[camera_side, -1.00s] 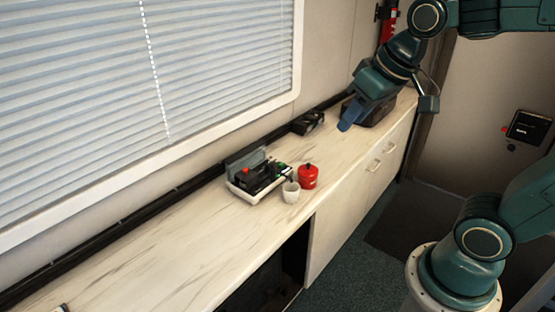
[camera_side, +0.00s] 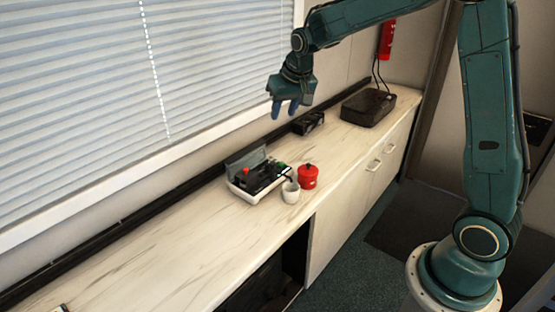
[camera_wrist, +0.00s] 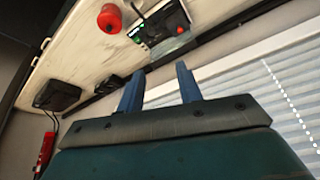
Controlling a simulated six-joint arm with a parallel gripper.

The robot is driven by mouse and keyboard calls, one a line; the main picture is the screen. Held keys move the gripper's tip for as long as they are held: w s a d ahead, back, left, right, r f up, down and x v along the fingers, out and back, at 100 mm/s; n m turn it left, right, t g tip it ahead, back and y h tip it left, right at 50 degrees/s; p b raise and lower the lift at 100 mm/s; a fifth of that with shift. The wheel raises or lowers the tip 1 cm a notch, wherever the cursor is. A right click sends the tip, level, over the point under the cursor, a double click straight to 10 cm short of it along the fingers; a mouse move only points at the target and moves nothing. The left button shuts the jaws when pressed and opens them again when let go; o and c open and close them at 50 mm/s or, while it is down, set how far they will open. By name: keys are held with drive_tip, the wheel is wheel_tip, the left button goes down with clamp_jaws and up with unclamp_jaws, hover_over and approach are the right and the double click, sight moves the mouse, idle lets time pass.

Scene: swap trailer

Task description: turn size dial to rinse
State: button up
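The coffee machine (camera_side: 243,186) is a small black and white unit with a red knob, a green part and a raised grey lid, standing on the counter near the wall. It also shows at the top of the wrist view (camera_wrist: 172,30). I cannot make out a size dial or its markings at this scale. A white cup (camera_side: 290,193) stands at the machine's front right. My gripper (camera_side: 285,108) is above the counter's back edge, up and to the right of the machine and apart from it. Its two blue fingers (camera_wrist: 158,90) are apart with nothing between them.
A red canister (camera_side: 308,177) stands just right of the cup. A small black device (camera_side: 308,123) lies behind it by the wall, and a dark box (camera_side: 368,107) stands at the far end. The counter's left part (camera_side: 150,250) is mostly clear. Window blinds (camera_side: 90,80) line the wall.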

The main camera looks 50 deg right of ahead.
drive_tip(key=w+d+f, duration=0.2)
drive_tip(key=w+f, duration=0.1)
drive_tip(key=f, duration=0.2)
drive_tip(key=w+d+f+m, duration=0.1)
drive_tip(key=w+d+f, duration=0.1)
drive_tip(key=f, duration=0.3)
drive_tip(key=w+d+f+m, duration=0.1)
drive_tip(key=w+d+f, duration=0.2)
drive_tip(key=w+f, duration=0.2)
drive_tip(key=shift+d+f+g+h, duration=0.1)
drive_tip(key=shift+f+g+h, duration=0.2)
drive_tip(key=shift+f+h, duration=0.1)
drive_tip(key=shift+f, duration=0.1)
drive_tip(key=shift+x, duration=6.75)
drive_tip(key=shift+s, duration=0.1)
drive_tip(key=c, duration=0.7)
